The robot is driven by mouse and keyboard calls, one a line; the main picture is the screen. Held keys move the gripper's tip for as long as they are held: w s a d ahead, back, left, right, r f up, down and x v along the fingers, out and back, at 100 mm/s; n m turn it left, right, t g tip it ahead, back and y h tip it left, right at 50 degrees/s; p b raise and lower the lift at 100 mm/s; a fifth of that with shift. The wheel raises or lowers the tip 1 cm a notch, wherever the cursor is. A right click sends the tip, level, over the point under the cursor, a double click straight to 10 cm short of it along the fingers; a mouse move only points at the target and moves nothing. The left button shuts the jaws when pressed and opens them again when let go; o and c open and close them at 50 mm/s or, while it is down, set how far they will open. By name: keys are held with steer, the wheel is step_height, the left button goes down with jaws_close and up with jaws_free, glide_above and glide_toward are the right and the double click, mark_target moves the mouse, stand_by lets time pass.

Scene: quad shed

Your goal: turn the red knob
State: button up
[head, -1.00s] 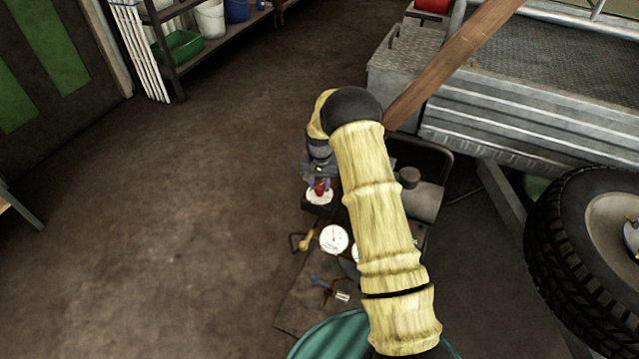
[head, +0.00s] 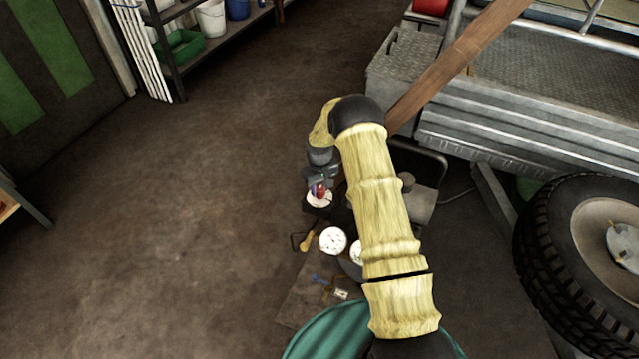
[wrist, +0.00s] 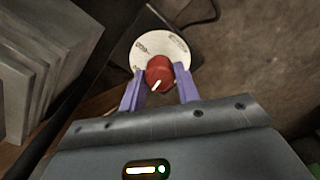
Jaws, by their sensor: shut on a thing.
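The red knob (wrist: 160,72) sits on a round white dial plate (wrist: 178,48) with dark markings. In the wrist view a white pointer line on the knob points down and slightly left. My gripper (wrist: 160,84) has its two purple fingers on either side of the knob, shut on it. In the head view the knob (head: 319,190) shows small and red at my gripper's tip, with the white plate (head: 319,200) just below it. My arm hides what lies to the right of it.
White round gauges (head: 333,241) stand below the knob, beside a yellow-handled tool (head: 307,241). A teal drum (head: 325,335) is at the bottom. A metal trailer (head: 510,120) and a large tyre (head: 575,250) stand at the right. The floor at the left is clear.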

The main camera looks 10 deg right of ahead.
mark_target(319, 189)
steer(key=shift+n+p, duration=0.65)
steer(key=shift+n, duration=1.25)
steer(key=shift+a, duration=0.1)
steer(key=o, duration=1)
step_height(319, 189, up, 17)
steer(key=p, duration=0.3)
steer(key=shift+r+p, duration=0.2)
steer(key=shift+p, duration=0.2)
